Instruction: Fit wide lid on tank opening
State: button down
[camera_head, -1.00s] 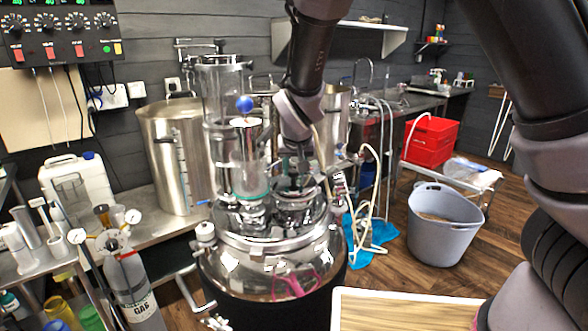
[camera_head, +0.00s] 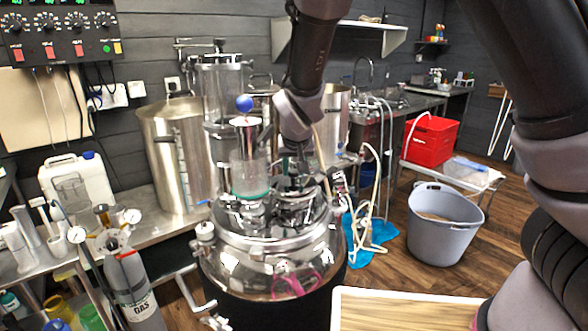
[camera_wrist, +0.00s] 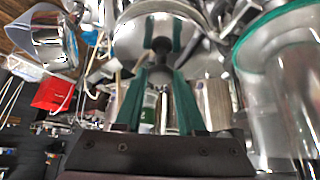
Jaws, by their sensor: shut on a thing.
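The tank (camera_head: 265,285) is a wide, shiny steel vessel in the middle of the head view, with several fittings on its domed top. My gripper (camera_head: 293,183) is low over the right part of that top, just right of the glass column. In the wrist view my gripper (camera_wrist: 160,72) has green-lined fingers shut on the knob of the wide lid (camera_wrist: 130,20), a round shiny metal disc. In the head view the lid is hard to make out among the fittings. The tank opening is hidden there, so I cannot tell whether the lid is seated or above it.
A glass column (camera_head: 249,172) with a blue ball on top stands close left of my gripper. Steel pots (camera_head: 172,150) stand behind. A gas cylinder (camera_head: 130,285) is at the left. A grey tub (camera_head: 445,240) is on the floor at the right, and a wooden board (camera_head: 400,310) is in front.

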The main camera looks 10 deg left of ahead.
jog(key=shift+f, duration=0.5)
jog(key=c, duration=0.8)
grip_release()
jog(key=shift+s, duration=0.1)
jog(key=v, duration=1.1)
